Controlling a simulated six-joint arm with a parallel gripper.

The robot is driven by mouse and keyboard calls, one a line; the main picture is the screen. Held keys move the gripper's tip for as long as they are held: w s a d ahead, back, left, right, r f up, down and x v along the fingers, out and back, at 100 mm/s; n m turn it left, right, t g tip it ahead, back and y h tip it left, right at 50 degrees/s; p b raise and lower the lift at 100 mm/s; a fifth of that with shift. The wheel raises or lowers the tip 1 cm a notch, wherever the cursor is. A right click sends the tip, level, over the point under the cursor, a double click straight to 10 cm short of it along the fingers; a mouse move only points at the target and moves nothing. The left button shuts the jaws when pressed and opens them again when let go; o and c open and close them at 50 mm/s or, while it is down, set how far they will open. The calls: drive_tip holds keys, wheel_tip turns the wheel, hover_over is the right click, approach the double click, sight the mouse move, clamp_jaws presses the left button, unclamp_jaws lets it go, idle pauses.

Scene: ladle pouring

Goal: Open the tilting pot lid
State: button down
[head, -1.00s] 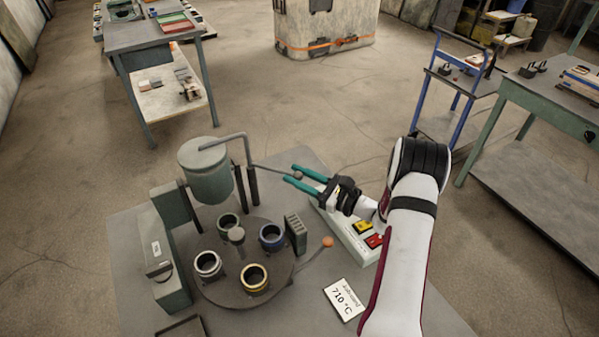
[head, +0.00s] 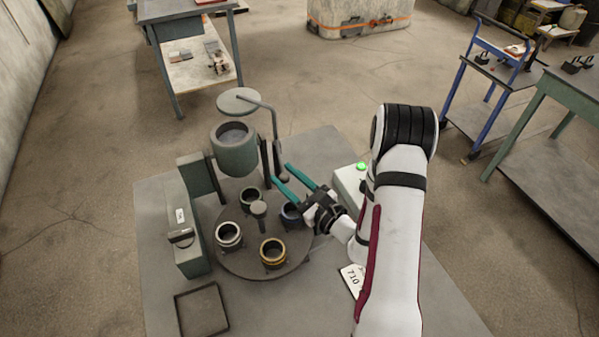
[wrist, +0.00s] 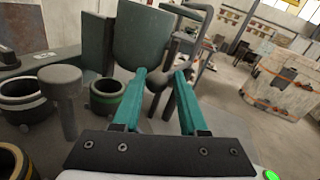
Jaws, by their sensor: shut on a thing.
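The grey-green tilting pot (head: 235,155) stands upright on its support, its mouth open to view. Its round lid (head: 239,101) is raised clear above the mouth. A bent rod runs from the lid over to the right and down to the lever, whose dark ball knob (head: 284,180) is low beside the pot. My gripper (head: 283,174) is shut on this knob with its teal fingers; the wrist view shows the grey knob (wrist: 160,80) between the fingertips, with the pot (wrist: 143,35) just behind. The lid is out of the wrist view.
A turntable (head: 229,262) with several ringed moulds sits under and in front of the pot, close to my gripper. A control box (head: 345,180) with a lit green button (head: 361,167) is partly behind my arm. An empty square tray (head: 203,312) lies at front left.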

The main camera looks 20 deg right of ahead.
drive_tip(key=shift+w+a, duration=0.2)
drive_tip(key=shift+a, duration=0.65)
drive_tip(key=shift+w+a+r+m+h, duration=0.1)
drive_tip(key=shift+w+a+m+h, duration=0.15)
drive_tip(key=shift+a+m+h, duration=0.55)
drive_tip(key=shift+d, duration=0.15)
drive_tip(key=c, duration=0.6)
unclamp_jaws()
drive_tip(key=shift+h, duration=0.3)
drive_tip(key=s, duration=0.2)
drive_tip(key=s+d, duration=0.1)
drive_tip(key=s, duration=0.4)
drive_tip(key=shift+s+d, duration=0.15)
drive_tip(key=shift+d, duration=0.2)
